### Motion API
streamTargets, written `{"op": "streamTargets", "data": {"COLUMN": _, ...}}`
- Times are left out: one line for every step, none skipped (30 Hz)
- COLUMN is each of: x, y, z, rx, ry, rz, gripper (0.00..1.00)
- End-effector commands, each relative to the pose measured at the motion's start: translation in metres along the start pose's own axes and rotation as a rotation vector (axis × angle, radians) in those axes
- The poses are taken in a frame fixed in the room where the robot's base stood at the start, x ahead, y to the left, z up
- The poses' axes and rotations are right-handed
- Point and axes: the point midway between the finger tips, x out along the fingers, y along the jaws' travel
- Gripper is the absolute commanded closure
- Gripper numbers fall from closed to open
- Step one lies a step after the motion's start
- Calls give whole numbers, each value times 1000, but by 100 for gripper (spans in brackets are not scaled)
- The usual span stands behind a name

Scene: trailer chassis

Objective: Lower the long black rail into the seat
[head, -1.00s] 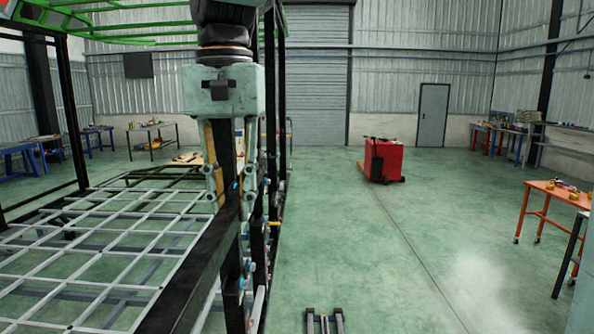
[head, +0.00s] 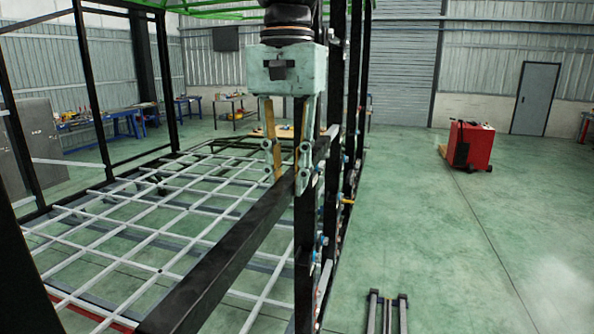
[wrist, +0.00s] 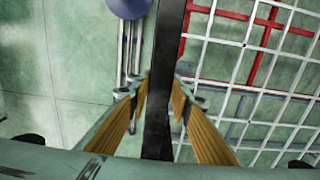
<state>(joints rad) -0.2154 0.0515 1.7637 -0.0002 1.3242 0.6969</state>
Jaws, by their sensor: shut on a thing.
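The long black rail (head: 225,245) runs from the lower left of the head view up to the black uprights. My gripper (head: 287,180) is shut on it, with one finger on each side. In the wrist view the rail (wrist: 167,40) passes between the fingers (wrist: 162,92). In the head view its far part overlaps the nearest black upright (head: 305,250); I cannot tell whether they touch. Small blue-knobbed fittings (head: 322,240) line the uprights. I cannot make out which part is the seat.
The chassis's pale grid floor (head: 150,215) lies left of the rail. Black posts (head: 90,90) and green roof bars (head: 215,8) surround it. A red machine (head: 470,145) stands on the right, with open green floor around it. Benches (head: 100,122) line the back left.

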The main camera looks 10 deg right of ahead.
Motion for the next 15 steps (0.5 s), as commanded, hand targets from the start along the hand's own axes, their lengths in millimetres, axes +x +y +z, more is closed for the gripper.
{"op": "streamTargets", "data": {"x": -1, "y": -4, "z": 0, "rx": -1, "ry": 1, "rz": -1, "gripper": 100}}
{"op": "streamTargets", "data": {"x": -1, "y": -6, "z": 0, "rx": -2, "ry": 1, "rz": -1, "gripper": 100}}
{"op": "streamTargets", "data": {"x": -1, "y": -8, "z": 0, "rx": -2, "ry": 1, "rz": -1, "gripper": 100}}
{"op": "streamTargets", "data": {"x": 0, "y": -10, "z": 0, "rx": -2, "ry": 1, "rz": -1, "gripper": 100}}
{"op": "streamTargets", "data": {"x": 0, "y": -12, "z": 0, "rx": -3, "ry": 0, "rz": -1, "gripper": 100}}
{"op": "streamTargets", "data": {"x": 0, "y": -14, "z": 0, "rx": -3, "ry": 0, "rz": 0, "gripper": 100}}
{"op": "streamTargets", "data": {"x": 0, "y": -16, "z": 0, "rx": -2, "ry": 0, "rz": 0, "gripper": 100}}
{"op": "streamTargets", "data": {"x": 0, "y": -18, "z": 0, "rx": -2, "ry": 0, "rz": -1, "gripper": 100}}
{"op": "streamTargets", "data": {"x": 0, "y": -20, "z": 0, "rx": -2, "ry": 0, "rz": -1, "gripper": 100}}
{"op": "streamTargets", "data": {"x": 0, "y": -22, "z": 0, "rx": -1, "ry": 0, "rz": 0, "gripper": 100}}
{"op": "streamTargets", "data": {"x": 0, "y": -23, "z": 0, "rx": -1, "ry": 0, "rz": 0, "gripper": 100}}
{"op": "streamTargets", "data": {"x": 1, "y": -26, "z": 0, "rx": -1, "ry": 0, "rz": 0, "gripper": 100}}
{"op": "streamTargets", "data": {"x": 1, "y": -28, "z": 0, "rx": -1, "ry": 0, "rz": 0, "gripper": 100}}
{"op": "streamTargets", "data": {"x": 1, "y": -29, "z": 0, "rx": -2, "ry": 0, "rz": 0, "gripper": 100}}
{"op": "streamTargets", "data": {"x": 1, "y": -32, "z": 0, "rx": -2, "ry": 0, "rz": 0, "gripper": 100}}
